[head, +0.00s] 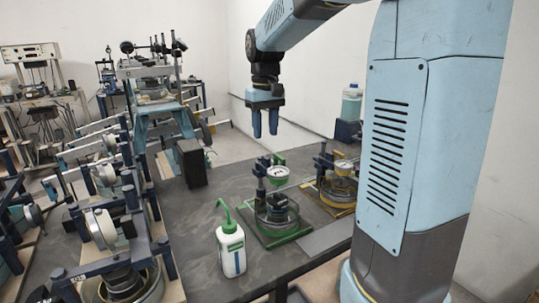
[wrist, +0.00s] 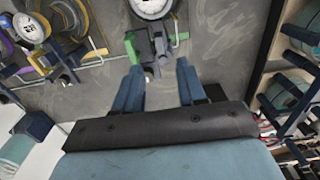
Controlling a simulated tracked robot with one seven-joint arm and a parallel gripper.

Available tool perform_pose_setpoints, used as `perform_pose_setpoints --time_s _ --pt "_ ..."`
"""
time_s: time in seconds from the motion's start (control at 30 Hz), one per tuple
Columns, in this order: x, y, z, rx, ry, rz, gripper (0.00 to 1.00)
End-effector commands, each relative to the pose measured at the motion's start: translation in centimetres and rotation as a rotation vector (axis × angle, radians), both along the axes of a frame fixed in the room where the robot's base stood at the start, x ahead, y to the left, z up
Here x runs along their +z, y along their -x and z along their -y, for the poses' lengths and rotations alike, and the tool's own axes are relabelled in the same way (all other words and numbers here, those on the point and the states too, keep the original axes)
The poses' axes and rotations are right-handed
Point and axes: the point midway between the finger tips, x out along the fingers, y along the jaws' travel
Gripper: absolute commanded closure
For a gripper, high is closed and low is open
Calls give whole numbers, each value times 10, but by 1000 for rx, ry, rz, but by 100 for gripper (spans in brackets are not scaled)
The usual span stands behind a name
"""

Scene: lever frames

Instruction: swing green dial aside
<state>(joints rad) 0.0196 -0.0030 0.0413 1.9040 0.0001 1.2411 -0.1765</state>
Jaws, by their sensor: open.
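The green dial (head: 279,174) has a round white face on a dark post with green parts. It stands over a green-edged base (head: 270,236) on the dark table. In the wrist view its white face (wrist: 151,6) is cut off by the top edge. My gripper (head: 265,134) is open and empty, pointing down, above and apart from the dial in the head view. In the wrist view the gripper's two blue fingers (wrist: 160,68) are spread, with the dial's post and grey fittings (wrist: 150,50) showing beyond and between the tips.
A yellow-framed dial (head: 343,168) stands right of the green one; it shows in the wrist view (wrist: 28,30) at upper left. A white bottle with green spout (head: 231,248) stands left in front. A dark block (head: 191,163) stands at the back left. Lever frames crowd the far left.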

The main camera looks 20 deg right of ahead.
Motion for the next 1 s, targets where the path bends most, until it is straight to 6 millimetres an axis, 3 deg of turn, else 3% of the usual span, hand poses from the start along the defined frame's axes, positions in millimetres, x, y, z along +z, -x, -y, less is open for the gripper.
perform_pose_setpoints --time_s 0.3,0.5,0.93,1.0 --pt "-55 1 0 0 0 -2 60" --pt "-76 1 0 -1 0 -1 60" --pt "-83 0 1 -1 0 0 60" --pt "-83 0 1 -2 0 0 66"
